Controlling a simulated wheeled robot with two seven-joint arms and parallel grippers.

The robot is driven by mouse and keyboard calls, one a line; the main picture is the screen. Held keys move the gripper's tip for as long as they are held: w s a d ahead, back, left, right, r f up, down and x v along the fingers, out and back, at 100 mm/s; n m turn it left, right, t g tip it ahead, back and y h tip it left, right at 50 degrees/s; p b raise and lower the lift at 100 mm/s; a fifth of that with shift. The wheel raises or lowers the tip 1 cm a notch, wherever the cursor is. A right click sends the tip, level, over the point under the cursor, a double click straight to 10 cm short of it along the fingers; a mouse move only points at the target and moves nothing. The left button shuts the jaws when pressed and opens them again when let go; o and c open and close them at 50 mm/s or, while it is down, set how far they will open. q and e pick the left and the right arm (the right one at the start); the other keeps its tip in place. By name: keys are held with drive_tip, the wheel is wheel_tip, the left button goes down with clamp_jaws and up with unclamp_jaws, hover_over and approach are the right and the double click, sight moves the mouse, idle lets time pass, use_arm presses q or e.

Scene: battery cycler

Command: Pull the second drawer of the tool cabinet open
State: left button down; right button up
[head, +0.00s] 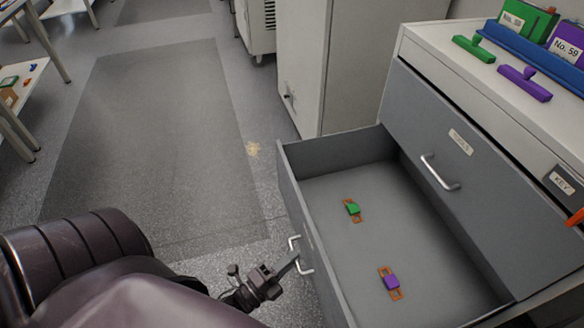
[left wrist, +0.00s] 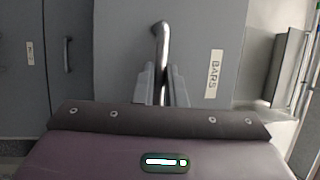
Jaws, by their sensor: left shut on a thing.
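The tool cabinet (head: 411,47) stands at the right of the head view. Its second drawer (head: 288,176) is pulled well out, with its inside in sight. The drawer's silver bar handle (head: 293,243) is on its front and also shows upright in the left wrist view (left wrist: 162,40), beside a label reading BARS (left wrist: 214,73). My left gripper (head: 291,264) is at this handle. In the left wrist view its fingers (left wrist: 162,85) are shut on the handle's near part. My right gripper is not in view.
The upper drawer (head: 463,165) with its own handle (head: 439,173) is shut. Inside the open drawer lie a green piece (head: 352,208) and a purple piece (head: 390,281) on orange-brown plates. The floor (head: 150,130) to the left is clear.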

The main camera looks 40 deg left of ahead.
use_arm(q)
drive_tip(key=c, duration=1.5)
unclamp_jaws()
drive_tip(key=v, duration=0.8)
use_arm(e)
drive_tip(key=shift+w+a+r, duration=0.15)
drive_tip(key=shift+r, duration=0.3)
use_arm(q)
drive_tip(key=shift+w+f, duration=0.15)
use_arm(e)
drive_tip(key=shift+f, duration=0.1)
